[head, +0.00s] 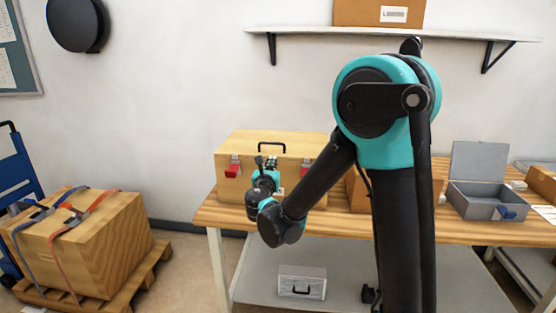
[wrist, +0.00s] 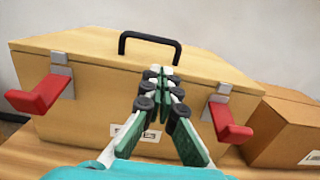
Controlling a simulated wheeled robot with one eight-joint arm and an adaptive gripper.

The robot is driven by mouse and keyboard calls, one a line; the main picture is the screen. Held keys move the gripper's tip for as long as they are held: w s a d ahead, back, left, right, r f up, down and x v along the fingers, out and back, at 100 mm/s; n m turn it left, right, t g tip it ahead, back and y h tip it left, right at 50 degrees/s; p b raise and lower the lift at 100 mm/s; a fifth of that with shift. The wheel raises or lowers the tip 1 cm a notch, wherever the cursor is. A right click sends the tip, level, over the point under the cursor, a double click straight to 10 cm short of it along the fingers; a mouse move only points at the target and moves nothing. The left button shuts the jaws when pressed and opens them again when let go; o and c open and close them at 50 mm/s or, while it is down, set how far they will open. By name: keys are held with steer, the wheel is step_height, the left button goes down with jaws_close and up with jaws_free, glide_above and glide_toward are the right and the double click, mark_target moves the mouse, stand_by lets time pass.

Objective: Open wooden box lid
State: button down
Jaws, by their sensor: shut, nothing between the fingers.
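The wooden box (head: 237,190) sits on the left part of the workbench, its lid (wrist: 60,45) lying closed on top. A black handle (head: 271,146) stands on the lid, and it also shows in the wrist view (wrist: 150,36). Two red latches, left (wrist: 38,96) and right (wrist: 230,126), stick out from the box front on metal plates. My gripper (wrist: 159,74) is shut and empty, in front of the box between the latches, with its tips below the handle in the picture. Whether the tips touch the box cannot be told. My arm hides part of the box's right side in the head view.
A cardboard box (wrist: 285,125) stands close to the right of the wooden box. A grey metal box (head: 480,203) with its lid up sits further right on the workbench (head: 330,228). A strapped crate (head: 85,245) on a pallet stands at left. A shelf (head: 380,33) hangs above.

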mark_target(276, 155)
steer(key=w, duration=0.8)
steer(key=shift+w+d+r, duration=0.2)
steer(key=shift+w, duration=0.1)
steer(key=shift+r, duration=0.1)
